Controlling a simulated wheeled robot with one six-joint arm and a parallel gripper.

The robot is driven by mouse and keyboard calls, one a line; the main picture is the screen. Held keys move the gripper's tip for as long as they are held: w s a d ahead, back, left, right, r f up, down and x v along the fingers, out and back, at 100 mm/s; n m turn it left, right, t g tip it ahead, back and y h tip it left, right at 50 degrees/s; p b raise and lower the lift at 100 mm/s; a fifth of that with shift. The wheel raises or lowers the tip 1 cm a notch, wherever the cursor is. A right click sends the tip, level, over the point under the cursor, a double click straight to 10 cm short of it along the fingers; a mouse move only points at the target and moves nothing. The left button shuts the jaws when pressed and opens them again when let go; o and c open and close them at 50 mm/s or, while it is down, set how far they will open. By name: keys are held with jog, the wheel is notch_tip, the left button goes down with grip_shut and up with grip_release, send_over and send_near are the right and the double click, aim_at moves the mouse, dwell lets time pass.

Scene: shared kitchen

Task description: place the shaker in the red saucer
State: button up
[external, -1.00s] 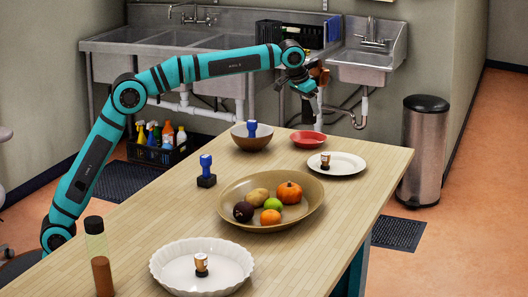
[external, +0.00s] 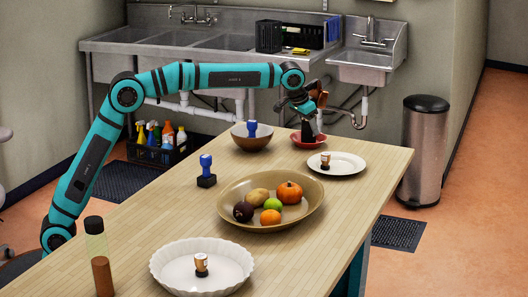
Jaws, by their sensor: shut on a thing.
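The red saucer (external: 323,139) lies at the far end of the table, between a brown bowl and a white plate. My gripper (external: 312,108) is directly above it, pointing down, and is shut on a dark upright thing (external: 308,130), which I take to be the shaker. Its lower end is at the saucer, inside the rim as seen from here. I cannot tell whether it touches the saucer's bottom. The gripper hides its upper part.
The white plate (external: 348,170) holds a small copper-topped stamp (external: 326,162). The brown bowl (external: 240,143) has a blue-handled stamp (external: 252,130) in it. A large fruit bowl (external: 237,217) stands mid-table. A white fluted dish (external: 165,268) and bottles (external: 95,240) are nearer.

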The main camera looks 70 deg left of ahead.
jog(key=o, duration=1)
jog(key=shift+o, duration=0.2)
jog(key=v, duration=1.2)
jog(key=shift+r, duration=0.15)
